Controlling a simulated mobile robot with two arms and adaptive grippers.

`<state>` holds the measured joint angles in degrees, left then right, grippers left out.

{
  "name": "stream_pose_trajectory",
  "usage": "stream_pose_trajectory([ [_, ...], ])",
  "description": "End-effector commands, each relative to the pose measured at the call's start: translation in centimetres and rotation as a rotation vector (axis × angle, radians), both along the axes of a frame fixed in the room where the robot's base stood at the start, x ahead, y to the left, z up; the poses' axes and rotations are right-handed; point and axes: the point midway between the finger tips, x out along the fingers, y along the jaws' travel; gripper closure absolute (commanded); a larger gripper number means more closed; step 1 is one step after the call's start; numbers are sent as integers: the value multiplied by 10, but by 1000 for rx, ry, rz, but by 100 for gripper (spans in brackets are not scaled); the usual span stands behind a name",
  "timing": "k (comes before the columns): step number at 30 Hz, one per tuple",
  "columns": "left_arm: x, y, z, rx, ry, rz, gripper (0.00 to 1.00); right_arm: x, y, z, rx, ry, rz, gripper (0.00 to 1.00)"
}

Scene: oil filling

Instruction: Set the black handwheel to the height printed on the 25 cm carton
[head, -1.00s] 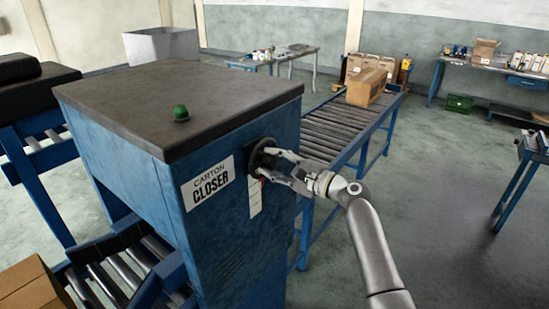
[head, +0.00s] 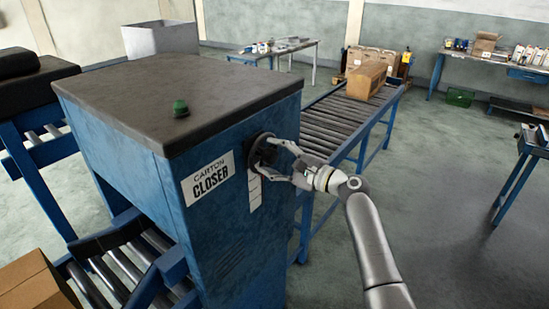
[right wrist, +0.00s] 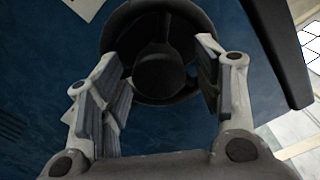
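The black handwheel (head: 262,150) is on the right face of the blue carton closer (head: 228,235); it also shows in the right wrist view (right wrist: 160,72). A white scale strip (head: 255,192) runs below it; its marks are too small to read. My right gripper (head: 272,159) is at the wheel with its fingers spread. In the right wrist view its open fingers (right wrist: 162,95) lie on either side of the wheel; I cannot tell whether they touch the rim. A brown carton (head: 35,284) sits at the lower left, with no readable print. My left gripper is not in view.
Work tables stand at the back and right. The floor right of my arm is clear.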

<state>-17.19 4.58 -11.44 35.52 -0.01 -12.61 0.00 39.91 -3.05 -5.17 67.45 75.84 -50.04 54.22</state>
Motion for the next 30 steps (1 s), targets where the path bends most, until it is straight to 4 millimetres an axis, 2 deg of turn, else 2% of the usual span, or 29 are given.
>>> stream_pose_trajectory([
  [6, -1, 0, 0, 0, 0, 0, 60, -1, -1, 0, -1, 0, 1, 40],
  [10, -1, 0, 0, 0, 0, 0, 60, -6, -8, -2, -2, 0, 0, 40],
  [14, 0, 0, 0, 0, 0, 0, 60, -17, -25, -2, -3, 0, -2, 40],
  [24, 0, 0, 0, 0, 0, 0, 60, -58, -81, -2, -2, 0, -1, 40],
  [30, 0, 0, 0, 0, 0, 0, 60, -69, -96, -1, -1, 1, 1, 40],
])
